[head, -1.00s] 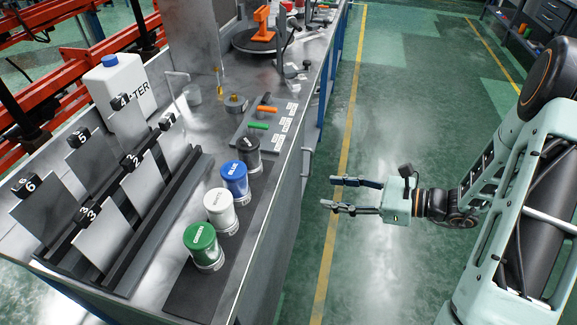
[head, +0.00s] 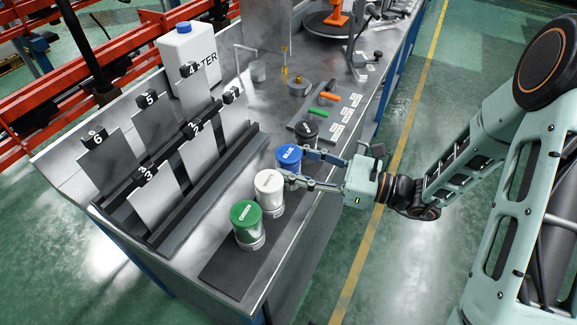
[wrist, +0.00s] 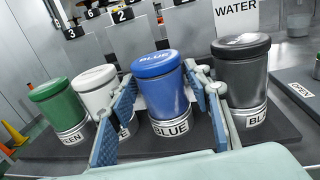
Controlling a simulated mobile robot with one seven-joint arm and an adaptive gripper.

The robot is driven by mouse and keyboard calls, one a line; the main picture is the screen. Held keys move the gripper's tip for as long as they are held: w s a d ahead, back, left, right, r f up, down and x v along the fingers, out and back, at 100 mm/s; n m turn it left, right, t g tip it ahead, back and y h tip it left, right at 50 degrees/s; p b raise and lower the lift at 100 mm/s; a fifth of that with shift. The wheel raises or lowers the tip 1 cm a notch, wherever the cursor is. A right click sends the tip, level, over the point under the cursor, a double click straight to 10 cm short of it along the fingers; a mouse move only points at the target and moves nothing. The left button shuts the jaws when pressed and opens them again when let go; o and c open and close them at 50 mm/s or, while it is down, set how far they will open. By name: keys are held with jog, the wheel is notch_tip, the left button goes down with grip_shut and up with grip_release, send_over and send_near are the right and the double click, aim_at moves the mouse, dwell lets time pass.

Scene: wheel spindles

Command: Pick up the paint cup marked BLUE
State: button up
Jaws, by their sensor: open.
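The paint cup marked BLUE (head: 288,155) has a blue lid and stands upright on a dark mat along the bench's front edge. In the wrist view the blue cup (wrist: 159,90) stands between the two fingers, with its BLUE label facing me. My gripper (head: 301,169) is open at the bench edge, its fingers reaching to either side of the blue cup. In the wrist view my gripper (wrist: 165,115) shows one finger left and one right of the cup. Whether either finger touches the cup, I cannot tell.
The white cup (head: 269,190) stands close on one side, with the green cup (head: 246,222) beyond it. The black-lidded cup (wrist: 241,75) stands close on the other side. A rack of numbered panels (head: 163,200) and a white WATER container (head: 190,60) are behind.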

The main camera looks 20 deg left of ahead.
jog(key=shift+a, duration=1.05)
jog(key=c, duration=1)
jog(key=shift+c, duration=0.5)
jog(key=shift+r, duration=0.1)
